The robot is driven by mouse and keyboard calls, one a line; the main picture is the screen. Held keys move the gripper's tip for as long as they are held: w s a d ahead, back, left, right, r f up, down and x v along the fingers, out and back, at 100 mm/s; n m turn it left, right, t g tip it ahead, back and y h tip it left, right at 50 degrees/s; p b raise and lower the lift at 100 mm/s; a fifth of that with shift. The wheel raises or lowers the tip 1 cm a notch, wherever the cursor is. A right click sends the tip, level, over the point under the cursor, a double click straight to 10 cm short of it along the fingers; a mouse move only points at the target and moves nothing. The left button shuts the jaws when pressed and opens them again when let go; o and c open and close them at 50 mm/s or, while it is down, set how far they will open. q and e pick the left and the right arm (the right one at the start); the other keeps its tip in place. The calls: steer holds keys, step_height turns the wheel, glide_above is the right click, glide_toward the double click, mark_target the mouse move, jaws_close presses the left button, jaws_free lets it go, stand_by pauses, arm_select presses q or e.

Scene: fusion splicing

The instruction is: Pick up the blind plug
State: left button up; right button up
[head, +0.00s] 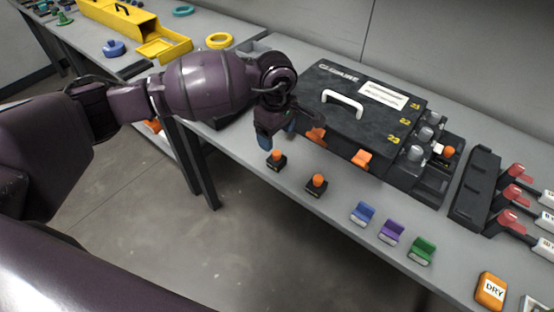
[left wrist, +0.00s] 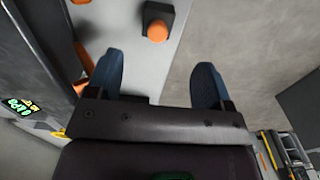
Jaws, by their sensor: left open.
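Two small orange-topped plugs on black square bases stand on the grey bench in front of the black case. One plug (head: 276,157) is just below my left gripper (head: 277,138), and the other plug (head: 317,182) is a little to the right. I take these as the blind plugs, though no label confirms it. In the left wrist view one orange-topped plug (left wrist: 158,30) shows beyond the gap between the blue fingertips (left wrist: 157,78). My left gripper is open and empty, apart from the plug. My right gripper is not in view.
The black case (head: 345,105) with a white handle and orange latches stands close behind the gripper. Blue (head: 362,213), purple (head: 391,231) and green (head: 422,250) blocks stand to the right along the front edge. An orange "DRY" item (head: 491,291) is farther right.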

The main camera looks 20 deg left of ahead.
mark_target(276, 152)
arm_select(q)
step_height(276, 152, down, 10)
steer(key=shift+w+r+b, duration=0.1)
steer(key=shift+w+b, duration=0.05)
steer(key=shift+b, duration=0.35)
steer(key=shift+r, duration=0.1)
steer(key=c, duration=1)
